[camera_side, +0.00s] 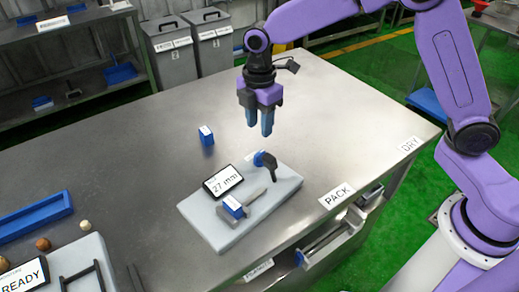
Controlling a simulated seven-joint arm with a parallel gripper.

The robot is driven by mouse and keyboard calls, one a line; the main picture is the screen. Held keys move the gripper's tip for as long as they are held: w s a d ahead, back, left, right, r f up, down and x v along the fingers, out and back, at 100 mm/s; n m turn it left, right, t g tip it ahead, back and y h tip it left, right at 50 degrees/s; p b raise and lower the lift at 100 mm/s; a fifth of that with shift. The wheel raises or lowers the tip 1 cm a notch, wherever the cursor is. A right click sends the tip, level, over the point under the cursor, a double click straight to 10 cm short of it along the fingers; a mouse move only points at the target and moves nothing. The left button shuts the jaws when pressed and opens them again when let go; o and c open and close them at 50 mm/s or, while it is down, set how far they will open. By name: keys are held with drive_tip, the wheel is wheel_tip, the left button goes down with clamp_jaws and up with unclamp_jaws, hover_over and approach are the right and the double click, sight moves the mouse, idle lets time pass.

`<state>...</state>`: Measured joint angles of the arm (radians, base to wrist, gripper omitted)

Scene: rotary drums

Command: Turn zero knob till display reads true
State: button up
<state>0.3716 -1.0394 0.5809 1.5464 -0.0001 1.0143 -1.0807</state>
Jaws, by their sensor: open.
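A pale grey board (284,186) lies on the steel table near its front edge. On it stands a display (223,181) that seems to read "27" with small letters after it. A dark knob or lever with a blue part (266,164) stands at the board's back right. A grey piece with a blue, white-labelled block (236,207) lies at its front; I cannot tell which part is the zero knob. My gripper (260,122) hangs above the table behind the board, fingers down, open and empty, apart from the knob.
A small blue labelled block (206,136) stands behind the board. At the left are a blue tray (33,217), small balls and a board with a READY sign (20,277). PACK (337,196) and DRY (410,145) labels lie at the right edge.

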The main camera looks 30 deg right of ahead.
sight(259, 153)
wheel_tip(259, 153, down, 10)
drive_tip(key=shift+r, duration=0.25)
clamp_jaws()
